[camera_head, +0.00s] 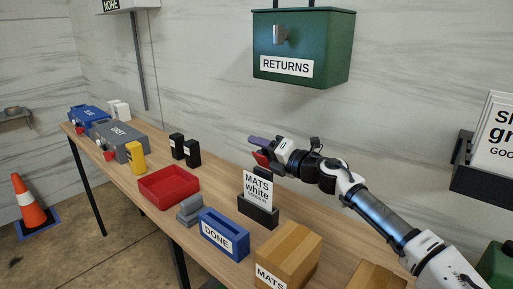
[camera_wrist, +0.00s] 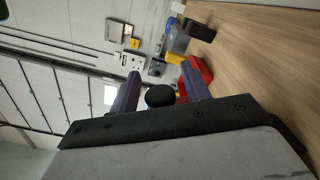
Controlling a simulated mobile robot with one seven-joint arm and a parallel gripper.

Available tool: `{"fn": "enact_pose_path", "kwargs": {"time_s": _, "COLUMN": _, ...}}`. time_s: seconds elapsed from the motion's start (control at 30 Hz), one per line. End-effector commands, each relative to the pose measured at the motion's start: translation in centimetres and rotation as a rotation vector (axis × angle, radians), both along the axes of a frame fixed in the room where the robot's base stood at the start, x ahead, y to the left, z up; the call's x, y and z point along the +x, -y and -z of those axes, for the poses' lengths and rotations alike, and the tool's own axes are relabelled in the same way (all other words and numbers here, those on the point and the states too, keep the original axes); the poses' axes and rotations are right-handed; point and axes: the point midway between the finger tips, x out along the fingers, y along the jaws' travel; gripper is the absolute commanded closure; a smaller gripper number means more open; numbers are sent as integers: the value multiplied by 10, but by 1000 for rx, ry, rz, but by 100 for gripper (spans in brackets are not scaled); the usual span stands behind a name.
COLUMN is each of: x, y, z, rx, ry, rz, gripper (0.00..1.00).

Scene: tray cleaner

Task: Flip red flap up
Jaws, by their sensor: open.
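Small red parts show on the front of the grey box marked DRY (camera_head: 122,140) and of the blue box (camera_head: 88,118), both at the far left end of the table. The red part on the grey box (camera_head: 109,155) and the one on the blue box (camera_head: 78,131) are too small for me to tell which is the flap or how it is set. My gripper (camera_head: 253,147) is open with purple fingers, in the air above the table and well right of both boxes. In the wrist view its fingers (camera_wrist: 160,69) are spread with nothing held between them.
A red tray (camera_head: 168,200), black blocks (camera_head: 185,149) and a yellow block (camera_head: 135,157) stand between my gripper and the boxes. The green RETURNS bin (camera_head: 330,42) hangs above.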

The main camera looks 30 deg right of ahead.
Motion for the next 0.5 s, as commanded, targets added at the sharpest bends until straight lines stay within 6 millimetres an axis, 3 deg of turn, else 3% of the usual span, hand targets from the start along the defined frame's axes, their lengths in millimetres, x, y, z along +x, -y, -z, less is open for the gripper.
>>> {"fn": "enact_pose_path", "kwargs": {"time_s": 0.2, "x": 0, "y": 0, "z": 0, "rx": 0, "ry": 0, "rz": 0, "gripper": 53}}
{"fn": "enact_pose_path", "kwargs": {"time_s": 0.5, "x": 0, "y": 0, "z": 0, "rx": 0, "ry": 0, "rz": 0, "gripper": 92}}
